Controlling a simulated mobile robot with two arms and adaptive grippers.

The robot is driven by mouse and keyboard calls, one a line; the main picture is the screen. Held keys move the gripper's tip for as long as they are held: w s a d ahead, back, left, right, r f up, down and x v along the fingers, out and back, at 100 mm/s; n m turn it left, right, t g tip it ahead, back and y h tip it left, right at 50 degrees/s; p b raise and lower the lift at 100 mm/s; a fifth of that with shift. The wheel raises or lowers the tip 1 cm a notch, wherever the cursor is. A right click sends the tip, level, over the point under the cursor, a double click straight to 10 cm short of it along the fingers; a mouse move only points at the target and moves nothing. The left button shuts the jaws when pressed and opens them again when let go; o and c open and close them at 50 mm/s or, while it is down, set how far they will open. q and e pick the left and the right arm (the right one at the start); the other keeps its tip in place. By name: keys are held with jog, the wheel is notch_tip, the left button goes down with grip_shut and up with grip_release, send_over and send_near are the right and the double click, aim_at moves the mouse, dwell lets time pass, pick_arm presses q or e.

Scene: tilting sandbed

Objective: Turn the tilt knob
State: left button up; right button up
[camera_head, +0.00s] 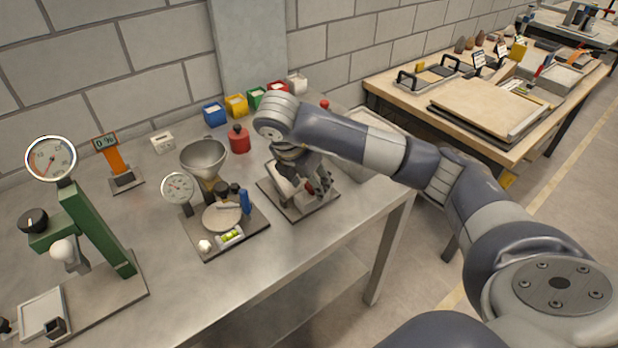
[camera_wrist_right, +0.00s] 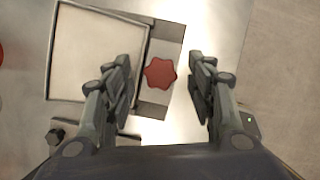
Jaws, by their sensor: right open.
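The red, lobed tilt knob (camera_wrist_right: 160,73) shows in the right wrist view, on a grey strip beside the square, pale sandbed tray (camera_wrist_right: 52,62). My right gripper (camera_wrist_right: 160,62) is open, with one finger on each side of the knob and a visible gap to each. In the head view my right gripper (camera_head: 318,187) points down over the small device on its grey base plate (camera_head: 297,214). How high the fingertips are above the knob is hard to tell. My left gripper is not in view.
A balance-like device with a metal bowl (camera_head: 204,156) and dial (camera_head: 178,188) stands left of my right gripper. A red canister (camera_head: 239,141) and several coloured bins (camera_head: 237,106) stand behind. A green dial stand (camera_head: 97,228) is at far left. The table front (camera_head: 290,262) is clear.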

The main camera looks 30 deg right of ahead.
jog(key=shift+r, duration=0.1)
jog(key=v, duration=1.1)
jog(key=shift+a+r, duration=0.2)
jog(key=shift+r, duration=0.15)
jog(key=shift+s, duration=0.1)
